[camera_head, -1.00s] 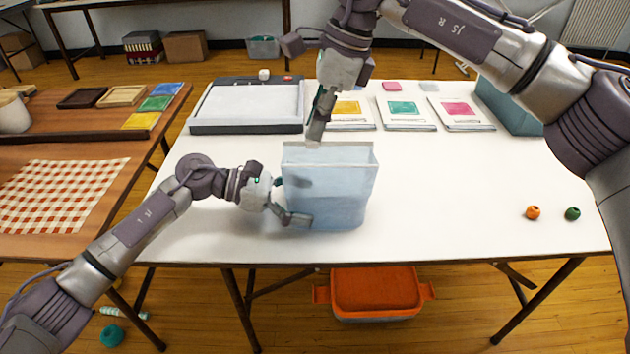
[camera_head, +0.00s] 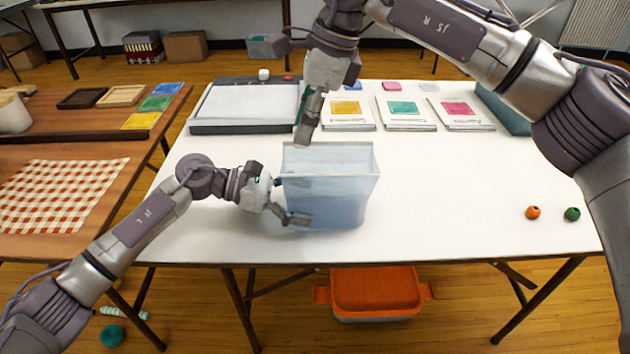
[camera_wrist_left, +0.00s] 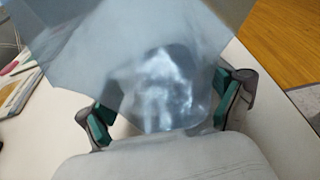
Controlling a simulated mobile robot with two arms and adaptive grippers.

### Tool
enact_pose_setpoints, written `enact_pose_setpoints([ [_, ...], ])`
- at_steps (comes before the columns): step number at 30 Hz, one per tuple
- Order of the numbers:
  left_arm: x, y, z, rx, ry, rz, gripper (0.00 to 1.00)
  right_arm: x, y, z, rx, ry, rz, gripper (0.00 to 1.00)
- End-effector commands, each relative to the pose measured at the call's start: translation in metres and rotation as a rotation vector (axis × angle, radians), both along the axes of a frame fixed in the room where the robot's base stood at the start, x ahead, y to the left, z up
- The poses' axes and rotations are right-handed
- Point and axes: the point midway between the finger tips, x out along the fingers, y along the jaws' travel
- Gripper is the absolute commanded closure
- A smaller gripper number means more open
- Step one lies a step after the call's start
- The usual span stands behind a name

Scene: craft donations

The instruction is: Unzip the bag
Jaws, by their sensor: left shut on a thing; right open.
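The bag (camera_head: 335,200) is pale blue and see-through, and stands upright near the table's front edge. A pale strip (camera_head: 330,145) runs along its top back edge; I cannot make out a zip slider. My left gripper (camera_head: 288,202) is shut on the bag's lower left side. In the left wrist view the bag (camera_wrist_left: 165,85) bulges between the green-padded fingers of this gripper (camera_wrist_left: 165,112). My right gripper (camera_head: 304,130) points down at the bag's top left back corner. It is open, and its fingers overlap in the view; I see nothing held in it.
A paper trimmer (camera_head: 245,108) and several cards with coloured squares (camera_head: 404,110) lie along the back. An orange bead (camera_head: 533,212) and a green bead (camera_head: 572,214) lie at the right. An orange-lidded bin (camera_head: 375,290) is below.

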Motion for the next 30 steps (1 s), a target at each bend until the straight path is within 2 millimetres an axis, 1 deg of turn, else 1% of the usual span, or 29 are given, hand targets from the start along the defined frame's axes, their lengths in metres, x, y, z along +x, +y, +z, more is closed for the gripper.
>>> enact_pose_setpoints([
  [1, 0.0, 0.0, 0.0, 0.001, 0.0, 0.0, 0.27, 0.0, 0.0, 0.0, 0.0, 0.0, 0.0, 0.57],
  [3, 0.0, 0.0, 0.0, 0.001, 0.0, 0.0, 0.27, 0.0, 0.0, 0.0, 0.0, 0.0, -0.001, 0.65],
  [13, 0.0, 0.0, 0.0, 0.001, -0.001, -0.001, 0.27, 0.0, 0.0, 0.003, 0.0, -0.001, -0.001, 0.65],
  [30, 0.0, 0.0, 0.0, 0.0, -0.001, -0.001, 0.27, 0.0, 0.0, 0.048, 0.001, -0.001, 0.0, 0.65],
])
